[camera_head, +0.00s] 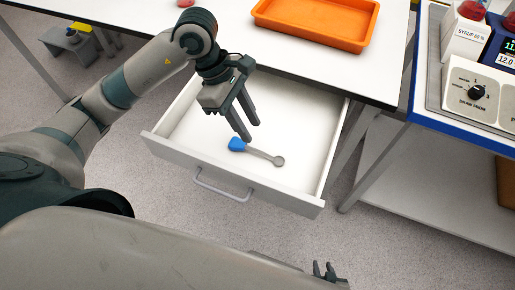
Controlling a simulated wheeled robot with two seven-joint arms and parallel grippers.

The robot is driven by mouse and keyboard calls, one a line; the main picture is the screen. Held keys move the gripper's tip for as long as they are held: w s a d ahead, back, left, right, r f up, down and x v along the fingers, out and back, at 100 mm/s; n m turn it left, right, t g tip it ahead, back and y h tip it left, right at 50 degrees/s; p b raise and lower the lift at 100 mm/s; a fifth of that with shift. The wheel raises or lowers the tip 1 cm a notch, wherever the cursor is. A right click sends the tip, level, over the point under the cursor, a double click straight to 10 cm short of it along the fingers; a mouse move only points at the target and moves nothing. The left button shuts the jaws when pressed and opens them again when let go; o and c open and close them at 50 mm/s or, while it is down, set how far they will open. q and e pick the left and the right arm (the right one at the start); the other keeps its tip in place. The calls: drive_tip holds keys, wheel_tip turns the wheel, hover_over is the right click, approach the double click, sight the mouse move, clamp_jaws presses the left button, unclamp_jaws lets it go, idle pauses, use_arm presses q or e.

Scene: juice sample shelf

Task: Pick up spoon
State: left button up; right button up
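The spoon (264,155) lies flat on the floor of the open white drawer (305,165). It has a blue end (237,144) on the left and a grey shaft ending in a small round tip on the right. My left gripper (246,132) points down over the drawer, just above and beside the spoon's blue end. Its two fingers are apart with nothing visible between them; whether a fingertip touches the spoon I cannot tell. My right gripper (324,270) shows only as small dark fingertips at the bottom edge, with a gap between them; the rest is hidden.
An orange tray (316,47) stands on the white tabletop (240,22) above the drawer. The drawer's front wall and handle (222,190) face me. At the right is a blue-edged bench with a dial device (476,92) and a syrup container (466,38). The rest of the drawer is clear.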

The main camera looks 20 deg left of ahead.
sight(264, 153)
use_arm(q)
drive_tip(key=shift+p+x, duration=0.3)
drive_tip(key=shift+x, duration=1.85)
use_arm(e)
drive_tip(key=shift+w+a+r+t, duration=0.3)
drive_tip(key=shift+a+r, duration=0.1)
drive_tip(key=shift+r, duration=0.1)
use_arm(q)
drive_tip(key=shift+d+f, duration=0.1)
drive_tip(key=shift+f, duration=0.05)
use_arm(e)
drive_tip(key=shift+s+r, duration=0.1)
